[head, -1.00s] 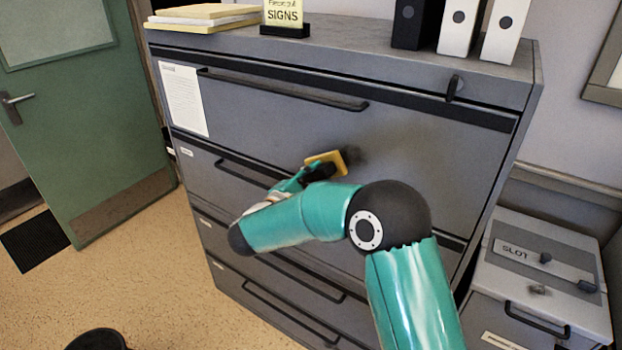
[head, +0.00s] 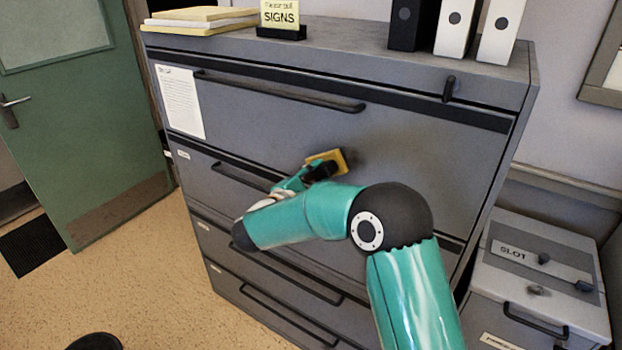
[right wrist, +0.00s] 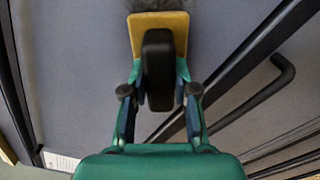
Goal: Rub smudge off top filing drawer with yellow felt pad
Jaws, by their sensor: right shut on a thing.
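The yellow felt pad (head: 327,161) with a dark grip is at the face of the top filing drawer (head: 424,152). My right gripper (head: 318,172) is shut on the pad's dark grip. In the right wrist view the grip (right wrist: 158,68) sits between the fingers, with the yellow pad (right wrist: 178,22) beyond it. A faint dark smudge (head: 358,157) shows on the drawer just right of the pad; the pad may cover part of it. I cannot tell whether the pad presses on the drawer. My left gripper is not in view.
Black bar handles (head: 280,92) stick out from the drawers. A paper sheet (head: 180,101) is fixed on the top drawer's left. Binders (head: 456,24), a sign (head: 284,16) and folders (head: 200,18) stand on top. A grey SLOT box (head: 540,285) stands at right.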

